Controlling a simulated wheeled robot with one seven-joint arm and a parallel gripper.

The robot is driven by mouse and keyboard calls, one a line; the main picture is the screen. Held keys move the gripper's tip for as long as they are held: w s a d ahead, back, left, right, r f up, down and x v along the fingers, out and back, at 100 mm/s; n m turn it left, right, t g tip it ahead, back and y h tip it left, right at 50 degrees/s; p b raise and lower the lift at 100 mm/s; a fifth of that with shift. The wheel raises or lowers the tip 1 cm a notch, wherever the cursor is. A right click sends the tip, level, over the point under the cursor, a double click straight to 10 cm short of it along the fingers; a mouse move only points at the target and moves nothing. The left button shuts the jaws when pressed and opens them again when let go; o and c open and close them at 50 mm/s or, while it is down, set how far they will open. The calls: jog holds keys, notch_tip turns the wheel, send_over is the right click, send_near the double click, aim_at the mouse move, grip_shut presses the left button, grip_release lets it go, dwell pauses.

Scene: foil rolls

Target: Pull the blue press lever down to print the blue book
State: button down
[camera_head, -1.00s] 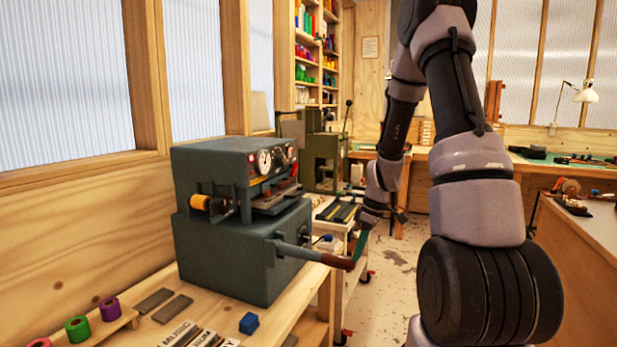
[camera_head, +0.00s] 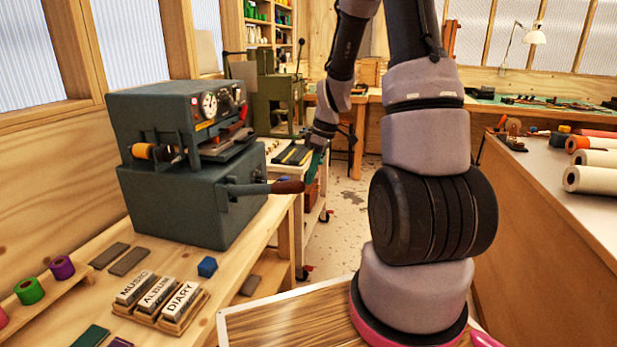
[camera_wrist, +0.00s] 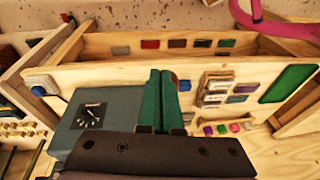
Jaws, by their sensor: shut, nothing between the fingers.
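The blue-grey press (camera_head: 185,205) stands on the wooden bench at left. Its lever, with a brown handle (camera_head: 287,187), sticks out roughly level to the right from its front. My gripper (camera_head: 316,162) is small and partly hidden in the head view, just above and right of the handle's end; I see no clear contact. In the wrist view, my green fingers (camera_wrist: 161,100) are together and empty. The press top with a dark dial (camera_wrist: 90,115) lies left of them, and a brown bit beside the fingers may be the handle. I cannot make out a blue book.
An orange foil roll (camera_head: 144,151) sits on the press. A rack of type blocks (camera_head: 160,297), a small blue block (camera_head: 207,267) and loose foil rolls (camera_head: 62,267) lie on the bench. A green press (camera_head: 277,102) and a white cart stand behind. Open floor lies right.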

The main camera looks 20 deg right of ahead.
jog(key=s+d+r, duration=0.3)
jog(key=d+r, duration=0.3)
jog(key=shift+d+r, duration=0.15)
jog(key=shift+d, duration=0.05)
dwell(1.1)
jog(key=s+a+r+m+t, duration=0.2)
jog(key=s+a+r+m, duration=0.1)
jog(key=r, duration=0.4)
jog(key=s+a+r+m+t, duration=0.2)
jog(key=s+a+r+m, duration=0.2)
jog(key=s+r+m, duration=0.2)
jog(key=s+a+r+m+t+h, duration=0.1)
jog(key=s+a+r+m+t, duration=0.1)
jog(key=s+a+r+m, duration=0.2)
jog(key=s+r+m, duration=0.1)
jog(key=s+r, duration=0.2)
jog(key=r, duration=0.1)
jog(key=shift+a, duration=0.25)
jog(key=shift+s+r, duration=0.1)
